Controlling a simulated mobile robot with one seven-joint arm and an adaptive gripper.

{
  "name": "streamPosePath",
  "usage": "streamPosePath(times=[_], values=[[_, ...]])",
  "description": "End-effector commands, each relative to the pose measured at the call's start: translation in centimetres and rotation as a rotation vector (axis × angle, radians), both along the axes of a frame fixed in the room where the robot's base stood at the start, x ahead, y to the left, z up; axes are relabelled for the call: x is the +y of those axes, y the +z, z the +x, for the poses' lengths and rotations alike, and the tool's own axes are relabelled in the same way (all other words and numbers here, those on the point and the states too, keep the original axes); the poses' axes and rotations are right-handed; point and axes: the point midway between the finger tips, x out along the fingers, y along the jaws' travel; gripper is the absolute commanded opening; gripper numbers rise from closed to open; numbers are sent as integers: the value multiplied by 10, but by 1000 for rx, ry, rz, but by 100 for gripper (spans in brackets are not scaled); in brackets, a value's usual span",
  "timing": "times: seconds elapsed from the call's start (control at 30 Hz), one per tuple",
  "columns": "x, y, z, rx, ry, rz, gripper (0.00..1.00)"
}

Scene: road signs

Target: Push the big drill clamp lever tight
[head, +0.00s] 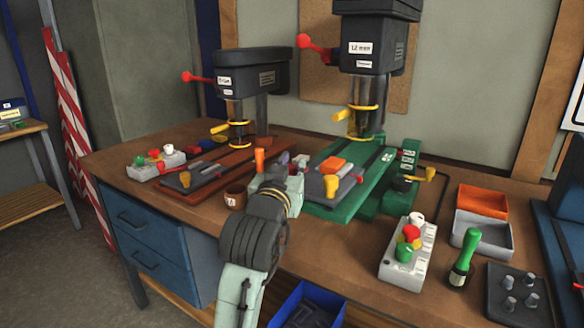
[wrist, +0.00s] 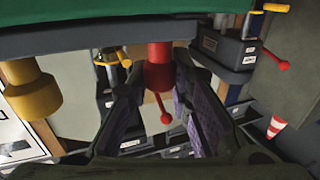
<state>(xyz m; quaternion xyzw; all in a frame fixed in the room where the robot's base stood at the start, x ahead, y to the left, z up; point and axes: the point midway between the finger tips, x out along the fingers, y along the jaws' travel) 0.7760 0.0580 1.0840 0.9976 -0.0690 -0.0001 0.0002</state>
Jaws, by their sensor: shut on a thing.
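The big drill (head: 375,60) stands at the back right, with a dark head, yellow rings and a green base (head: 345,200). My gripper (head: 290,170) is low at the left front of this base, beside the dark vise block, and partly hides it. My gripper's fingers (wrist: 157,85) are closed about this handle, one on each side. The head view does not show the handle clearly behind the gripper.
A smaller drill (head: 250,78) on a red-brown base stands left, an orange handle (head: 260,160) just left of my gripper. A brown mug (head: 235,196) is close by. Right are a button box (head: 408,255), a green-handled tool (head: 465,258) and stacked bins (head: 482,235).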

Motion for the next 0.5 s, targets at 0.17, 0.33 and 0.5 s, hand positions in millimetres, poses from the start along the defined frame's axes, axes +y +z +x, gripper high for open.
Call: streamPosePath(times=[0.17, 0.33, 0.5], values=[[-1, 0, 0, 0, -2, 0, 0], [-1, 0, 0, 0, -3, 0, 25], [-1, 0, 0, 0, -2, 0, 37]])
